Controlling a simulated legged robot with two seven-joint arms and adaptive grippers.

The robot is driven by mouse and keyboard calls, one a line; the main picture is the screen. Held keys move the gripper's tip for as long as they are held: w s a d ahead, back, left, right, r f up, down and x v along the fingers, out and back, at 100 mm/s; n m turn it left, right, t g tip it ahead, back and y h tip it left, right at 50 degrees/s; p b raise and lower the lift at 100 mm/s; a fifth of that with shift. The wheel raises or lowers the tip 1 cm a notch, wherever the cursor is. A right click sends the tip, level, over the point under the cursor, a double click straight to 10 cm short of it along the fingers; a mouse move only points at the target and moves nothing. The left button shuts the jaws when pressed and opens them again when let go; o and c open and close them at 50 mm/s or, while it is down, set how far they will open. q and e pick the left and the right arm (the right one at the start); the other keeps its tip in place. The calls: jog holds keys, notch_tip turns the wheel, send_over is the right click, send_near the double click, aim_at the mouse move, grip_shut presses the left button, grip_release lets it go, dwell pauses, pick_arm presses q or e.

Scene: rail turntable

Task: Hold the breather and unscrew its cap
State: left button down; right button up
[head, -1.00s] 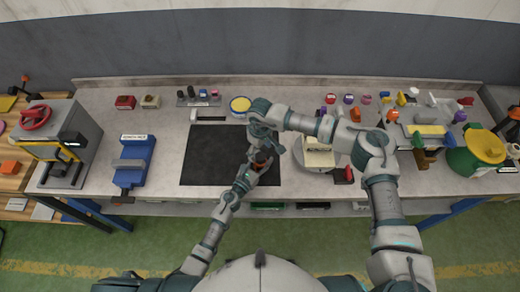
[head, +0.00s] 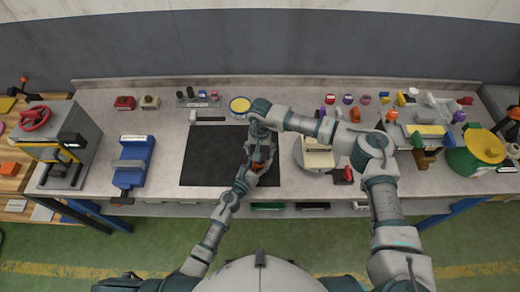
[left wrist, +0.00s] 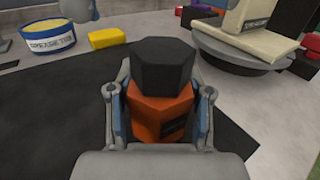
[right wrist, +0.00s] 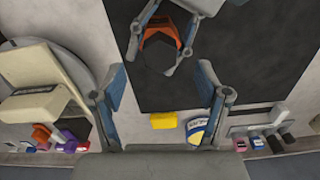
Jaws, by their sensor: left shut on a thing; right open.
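The breather is an orange block-shaped body (left wrist: 158,118) with a black faceted cap (left wrist: 162,64) on top. In the left wrist view it stands upright between the fingers of my left gripper (left wrist: 160,104), which is shut on the orange body. The right wrist view looks down on the cap (right wrist: 160,54), with the orange body (right wrist: 158,27) partly behind it. My right gripper (right wrist: 161,80) is open and empty, its fingers apart from the cap. In the head view my left gripper (head: 258,167) is over the dark mat, and my right arm partly hides the breather.
The black mat (head: 205,160) lies under the grippers. A round turntable (right wrist: 75,52) with a cream block stands beside it. A yellow block (right wrist: 163,120) and a labelled tub (right wrist: 197,130) lie nearby. A blue vise-like fixture (head: 133,163) stands on the left.

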jog(key=shift+f, duration=2)
jog(key=c, duration=1.3)
grip_shut()
jog(key=n, duration=0.6)
jog(key=shift+n, duration=0.8)
